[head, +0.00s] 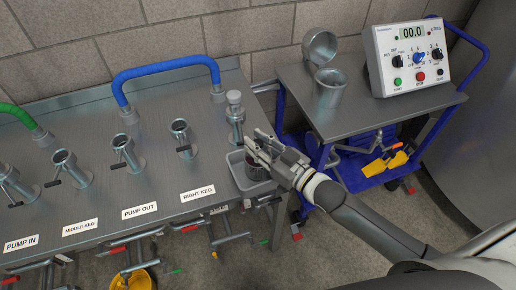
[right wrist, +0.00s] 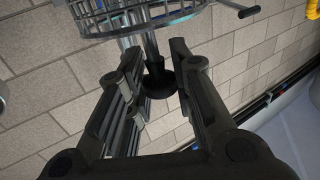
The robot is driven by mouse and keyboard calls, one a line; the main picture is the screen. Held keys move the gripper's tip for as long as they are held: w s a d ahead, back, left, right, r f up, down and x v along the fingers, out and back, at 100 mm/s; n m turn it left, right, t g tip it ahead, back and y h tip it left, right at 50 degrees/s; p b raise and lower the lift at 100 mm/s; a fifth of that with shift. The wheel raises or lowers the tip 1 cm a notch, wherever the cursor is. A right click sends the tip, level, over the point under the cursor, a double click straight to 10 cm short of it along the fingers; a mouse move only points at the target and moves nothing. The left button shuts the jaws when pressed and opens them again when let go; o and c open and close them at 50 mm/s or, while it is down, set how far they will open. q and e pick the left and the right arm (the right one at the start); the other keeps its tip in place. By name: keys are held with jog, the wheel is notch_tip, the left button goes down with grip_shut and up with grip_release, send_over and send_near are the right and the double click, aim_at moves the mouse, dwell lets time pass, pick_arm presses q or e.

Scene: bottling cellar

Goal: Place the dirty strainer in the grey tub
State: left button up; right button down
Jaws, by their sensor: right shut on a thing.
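The grey tub (head: 238,180) sits at the right end of the steel bench, by the RIGHT KEG label. My right gripper (head: 262,148) is over the tub, shut on the dirty strainer (head: 257,171), a small dark, brownish cylinder partly hidden by the fingers. In the head view the strainer overlaps the tub; I cannot tell whether it touches the bottom. In the right wrist view a black knob (right wrist: 160,82) shows between the fingers of my gripper (right wrist: 158,98), with a wire basket shape (right wrist: 150,22) beyond it. My left gripper is not in view.
A capped steel fitting (head: 235,115) stands just behind the tub. Several valve pipes and a blue hose (head: 165,66) are on the bench to the left. A blue cart (head: 390,112) at right carries a control box (head: 412,57) and an open steel pot (head: 329,90).

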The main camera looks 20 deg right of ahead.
jog(key=shift+f, duration=1.1)
jog(key=shift+f, duration=0.1)
jog(key=c, duration=1.3)
grip_release()
jog(key=shift+o, duration=0.2)
jog(key=shift+s, duration=0.1)
jog(key=shift+s+d, duration=0.2)
jog(key=shift+s, duration=0.05)
jog(key=b+v, duration=0.1)
jog(key=v, duration=1)
